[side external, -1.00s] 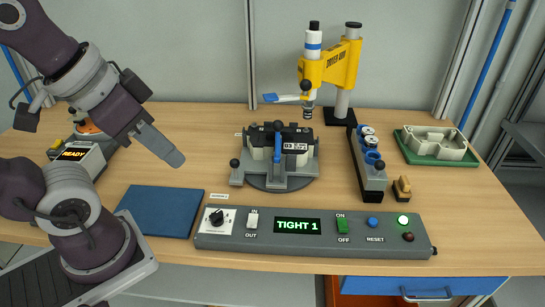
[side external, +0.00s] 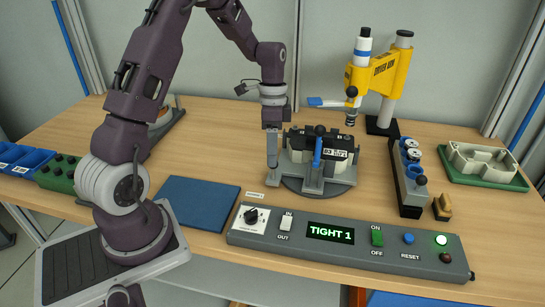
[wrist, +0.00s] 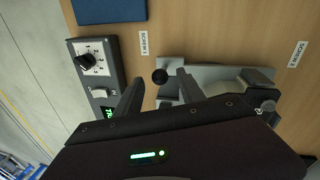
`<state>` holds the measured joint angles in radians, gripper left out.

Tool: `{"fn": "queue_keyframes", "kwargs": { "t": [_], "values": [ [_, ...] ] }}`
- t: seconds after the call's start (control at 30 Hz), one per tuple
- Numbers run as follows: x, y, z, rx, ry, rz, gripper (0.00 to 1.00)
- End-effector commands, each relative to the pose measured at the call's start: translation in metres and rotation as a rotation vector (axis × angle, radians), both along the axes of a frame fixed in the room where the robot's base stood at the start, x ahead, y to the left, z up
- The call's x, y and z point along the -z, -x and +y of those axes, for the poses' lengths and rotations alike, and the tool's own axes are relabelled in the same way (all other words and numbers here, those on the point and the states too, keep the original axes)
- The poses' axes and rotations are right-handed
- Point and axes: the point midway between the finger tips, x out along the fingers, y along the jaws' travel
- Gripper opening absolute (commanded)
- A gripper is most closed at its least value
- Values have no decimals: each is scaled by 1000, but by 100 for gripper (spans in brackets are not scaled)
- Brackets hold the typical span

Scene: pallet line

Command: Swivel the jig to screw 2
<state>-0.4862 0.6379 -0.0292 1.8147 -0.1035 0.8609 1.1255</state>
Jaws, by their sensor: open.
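The jig (side external: 331,175) is a grey plate on a dark round turntable, holding a black-topped part with a white label under a blue upright lever (side external: 317,151). My gripper (side external: 272,163) points down at the jig's left edge. In the wrist view, my gripper's two fingers (wrist: 157,90) are apart, and the jig's round black knob (wrist: 160,76) shows between or just beyond their tips. No contact is visible. A "SCREW 1" label (wrist: 144,43) and another screw label (wrist: 298,54) lie on the table. The gripper hides the knob in the side view.
A control box (side external: 345,242) reading "TIGHT 1" with a green lamp stands in front. A blue mat (side external: 198,204) lies left of it. A yellow driver arm (side external: 377,73) stands behind, a grey socket holder (side external: 408,185) right, and a green tray (side external: 485,179) far right.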

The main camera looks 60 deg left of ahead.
Motion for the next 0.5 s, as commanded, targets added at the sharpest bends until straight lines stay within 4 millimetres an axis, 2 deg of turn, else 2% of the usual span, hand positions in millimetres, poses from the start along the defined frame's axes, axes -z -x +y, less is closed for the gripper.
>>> {"fn": "queue_keyframes", "kwargs": {
  "t": [0.13, 0.37, 0.4, 0.5],
  "values": [
    [16, 2, -3, 0, 0, 1, 46],
    [18, 2, -3, 0, -1, -1, 46],
    [18, 2, -3, 0, -1, -1, 44],
    [18, 2, -3, 0, -1, -1, 25]
  ]
}}
